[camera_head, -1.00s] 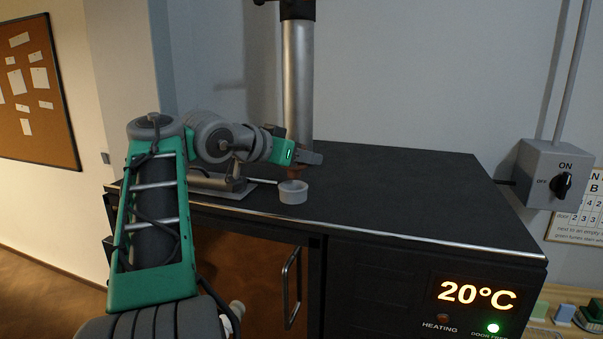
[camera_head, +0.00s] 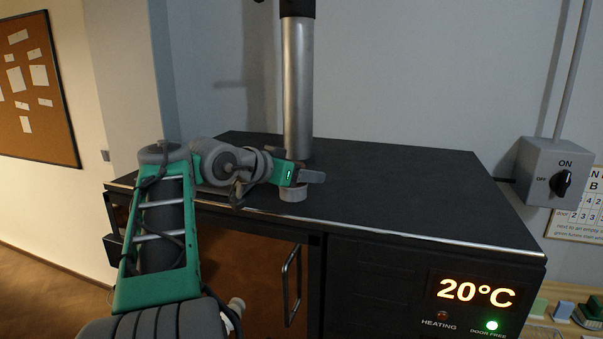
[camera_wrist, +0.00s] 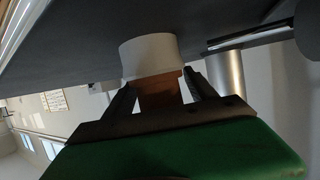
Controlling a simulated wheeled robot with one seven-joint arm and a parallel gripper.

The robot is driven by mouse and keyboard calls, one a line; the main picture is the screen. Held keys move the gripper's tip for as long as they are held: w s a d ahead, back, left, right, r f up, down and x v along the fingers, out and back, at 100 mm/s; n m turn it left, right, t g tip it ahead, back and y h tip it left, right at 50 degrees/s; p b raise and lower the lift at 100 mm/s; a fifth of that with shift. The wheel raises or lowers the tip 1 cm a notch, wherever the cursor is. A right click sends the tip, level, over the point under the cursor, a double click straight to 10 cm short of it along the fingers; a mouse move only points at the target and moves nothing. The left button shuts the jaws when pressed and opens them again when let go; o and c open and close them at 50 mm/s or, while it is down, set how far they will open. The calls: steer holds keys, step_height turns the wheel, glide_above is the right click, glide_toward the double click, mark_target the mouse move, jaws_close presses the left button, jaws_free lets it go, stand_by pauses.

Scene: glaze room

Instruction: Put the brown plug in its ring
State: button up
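The ring, a short pale grey-white cylinder (camera_head: 293,195), stands on the dark top of the cabinet near its front edge. In the wrist view the ring (camera_wrist: 150,56) meets the brown plug (camera_wrist: 161,96), whose lower end is at or inside its opening; how deep it sits I cannot tell. My gripper (camera_head: 308,178) is right over the ring. In the head view the plug is hidden behind the gripper.
A metal pipe (camera_head: 298,90) rises just behind my gripper. The dark cabinet top (camera_head: 400,190) is clear to the right. A switch box (camera_head: 553,172) is on the wall. The cabinet front shows a 20°C display (camera_head: 476,292) and a door handle (camera_head: 291,287).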

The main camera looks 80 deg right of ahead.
steer(key=shift+r+p, duration=0.3)
steer(key=shift+r, duration=0.05)
steer(key=v, duration=1.2)
steer(key=shift+f+b, duration=0.15)
steer(key=shift+b, duration=0.25)
steer(key=w+a+f+n+t, duration=0.4)
steer(key=w, duration=0.5)
steer(key=w+a+f+n+t, duration=0.3)
steer(key=w+f+n+t, duration=0.15)
steer(key=w, duration=0.45)
steer(key=w+a+f+n+t+y, duration=0.25)
steer(key=w+a+f, duration=0.2)
steer(key=a, duration=0.25)
steer(key=w+a+f+n+t+y, duration=0.1)
steer(key=w+a+f+n+y, duration=0.3)
steer(key=a, duration=0.3)
steer(key=s+a+f+n+y, duration=0.2)
steer(key=a+f, duration=0.6)
steer(key=a, duration=0.4)
steer(key=s+a+f+n+g+y, duration=0.1)
steer(key=s+a+f+n+y, duration=0.2)
steer(key=a, duration=0.9)
step_height(320, 180, down, 5)
steer(key=s+n, duration=0.1)
steer(key=n, duration=0.2)
steer(key=shift+f+y, duration=0.2)
steer(key=shift+y, duration=0.15)
